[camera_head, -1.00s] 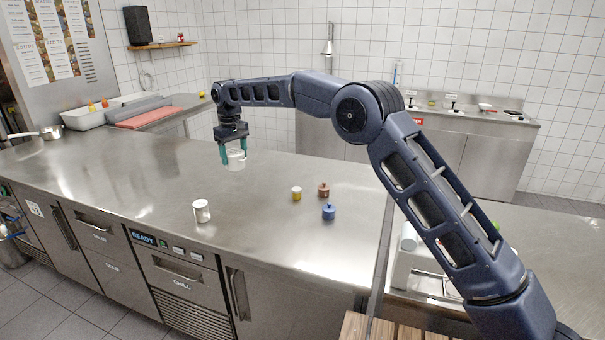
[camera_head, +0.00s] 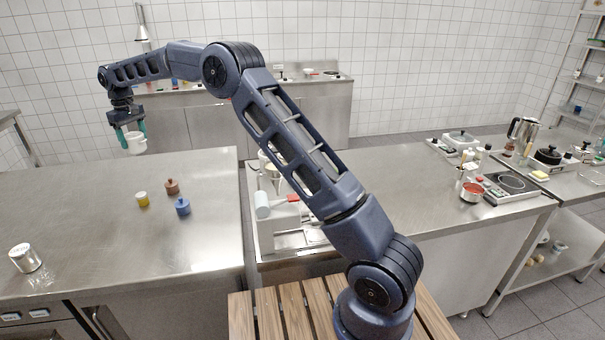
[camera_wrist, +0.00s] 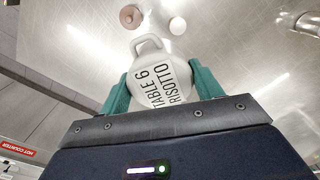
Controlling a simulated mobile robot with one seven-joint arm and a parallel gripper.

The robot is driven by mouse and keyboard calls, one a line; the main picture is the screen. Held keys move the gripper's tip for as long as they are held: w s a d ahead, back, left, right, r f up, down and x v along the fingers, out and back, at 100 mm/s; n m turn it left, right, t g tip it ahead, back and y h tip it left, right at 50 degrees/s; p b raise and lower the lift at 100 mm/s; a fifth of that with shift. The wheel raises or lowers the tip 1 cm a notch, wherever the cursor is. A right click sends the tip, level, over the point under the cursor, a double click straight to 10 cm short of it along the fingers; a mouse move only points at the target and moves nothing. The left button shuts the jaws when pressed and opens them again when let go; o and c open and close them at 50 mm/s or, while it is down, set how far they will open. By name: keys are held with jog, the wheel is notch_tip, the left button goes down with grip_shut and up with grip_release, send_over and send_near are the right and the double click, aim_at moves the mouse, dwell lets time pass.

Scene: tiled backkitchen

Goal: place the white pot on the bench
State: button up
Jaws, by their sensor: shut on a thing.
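My gripper (camera_head: 129,135), with teal fingers, is shut on the white pot (camera_head: 135,144). It holds the pot in the air above the far part of the left steel bench (camera_head: 95,240). In the wrist view the white pot (camera_wrist: 165,85) sits between the teal fingers, with a loop handle and the words "TABLE 6 RISOTTO" on its side. The space under the pot cannot be judged exactly.
On the left bench stand a yellow-and-white jar (camera_head: 142,199), a brown jar (camera_head: 172,187), a blue jar (camera_head: 182,207) and a white labelled canister (camera_head: 25,258). A right counter (camera_head: 400,200) carries a hotplate (camera_head: 512,182) and a red-filled pan (camera_head: 473,191).

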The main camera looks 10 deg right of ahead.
jog(key=w+d+m, duration=0.2)
jog(key=w+d, duration=0.5)
jog(key=d, duration=0.6)
jog(key=w+d+m, duration=0.1)
jog(key=w+d, duration=0.5)
jog(key=d, duration=0.7)
jog(key=w+d+m, duration=0.2)
jog(key=w+d, duration=0.5)
jog(key=d, duration=0.5)
jog(key=d+m, duration=0.3)
jog(key=d, duration=2.7)
jog(key=s+d+m, duration=0.1)
jog(key=s+d, duration=0.5)
jog(key=d, duration=0.7)
jog(key=s+d+m, duration=0.2)
jog(key=s+d, duration=0.3)
jog(key=d, duration=0.8)
jog(key=s+d+m, duration=0.1)
jog(key=s+d, duration=0.5)
jog(key=d, duration=0.7)
jog(key=f, duration=1.9)
jog(key=shift+w+d+f, duration=0.15)
jog(key=shift+w+f, duration=0.1)
jog(key=shift+f, duration=0.05)
jog(key=shift+f, duration=0.15)
